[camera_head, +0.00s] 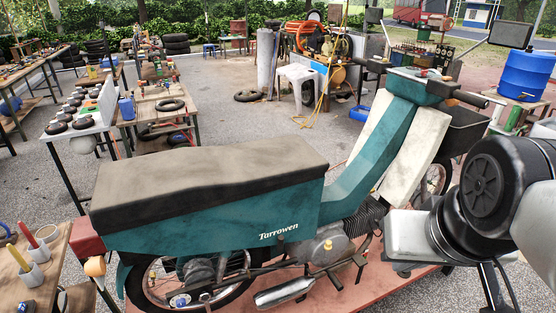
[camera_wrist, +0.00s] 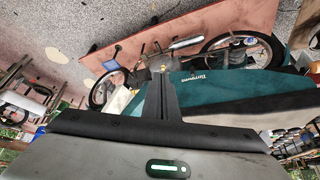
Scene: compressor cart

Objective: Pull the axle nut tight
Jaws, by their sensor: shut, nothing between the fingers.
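The teal motorbike (camera_head: 215,215) marked "Tarrowen" stands on a reddish platform, its rear wheel (camera_head: 150,290) at the lower left of the head view. A small blue and pale round part (camera_head: 180,299) shows at the rear hub; I cannot tell whether it is the axle nut. In the wrist view the bike (camera_wrist: 225,95) appears upside down, with the rear wheel (camera_wrist: 275,45) at upper right. My gripper (camera_wrist: 160,78) is shut and empty, and the bike shows beyond it. In the head view my arm is at the right; the fingertips cannot be made out.
The reddish platform (camera_head: 365,295) lies under the bike. A wooden bench (camera_head: 35,275) with red- and yellow-handled tools stands at lower left. Work tables with tyres and parts (camera_head: 165,105) are behind. A white stool (camera_head: 298,75) and a blue barrel (camera_head: 525,75) stand farther back. Grey floor between is mostly clear.

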